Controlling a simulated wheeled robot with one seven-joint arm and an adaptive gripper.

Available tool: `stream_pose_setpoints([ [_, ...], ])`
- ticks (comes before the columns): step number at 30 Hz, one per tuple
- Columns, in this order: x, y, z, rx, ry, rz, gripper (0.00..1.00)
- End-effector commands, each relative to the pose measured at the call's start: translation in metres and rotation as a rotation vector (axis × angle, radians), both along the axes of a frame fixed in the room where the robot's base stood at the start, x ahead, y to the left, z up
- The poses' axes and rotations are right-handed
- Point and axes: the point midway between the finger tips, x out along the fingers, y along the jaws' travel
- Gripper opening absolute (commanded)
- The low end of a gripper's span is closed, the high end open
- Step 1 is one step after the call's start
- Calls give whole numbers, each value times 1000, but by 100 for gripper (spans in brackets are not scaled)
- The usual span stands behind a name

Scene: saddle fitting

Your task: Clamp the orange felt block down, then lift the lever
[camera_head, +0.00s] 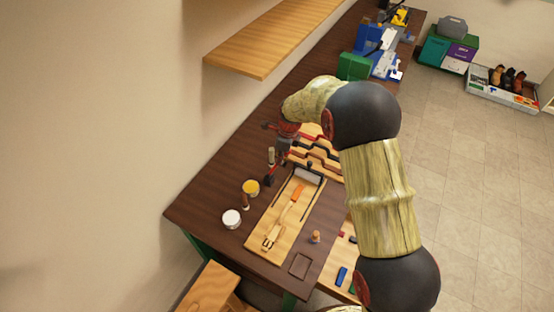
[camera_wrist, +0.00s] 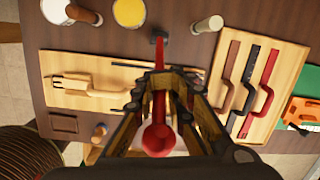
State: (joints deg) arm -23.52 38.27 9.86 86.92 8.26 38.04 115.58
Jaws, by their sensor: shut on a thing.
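The orange felt block (camera_head: 298,193) lies on the wooden board (camera_head: 254,225) in the head view, at the end of a pale wooden lever-like piece (camera_head: 279,223). That piece also shows in the wrist view (camera_wrist: 85,90), its forked end to the left. The block is hidden behind my gripper there. A grey pad with a dark bar (camera_head: 307,176) sits at the board's far end. My gripper (camera_wrist: 160,88) is shut on a red-handled tool (camera_wrist: 158,137). The tool's dark head (camera_wrist: 160,37) points down, left of the board in the head view (camera_head: 268,181).
A tan cylinder (camera_head: 271,155) is close to the held tool. A rack with dark and red strips (camera_wrist: 284,60) lies beyond. A shelf (camera_head: 270,40) overhangs the table.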

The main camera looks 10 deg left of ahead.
Motion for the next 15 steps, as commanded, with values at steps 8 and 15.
stream_pose_setpoints([
  [8,-5,-22,-14,137,-54,-6,0],
  [15,-9,-35,-24,243,-91,-7,0],
])
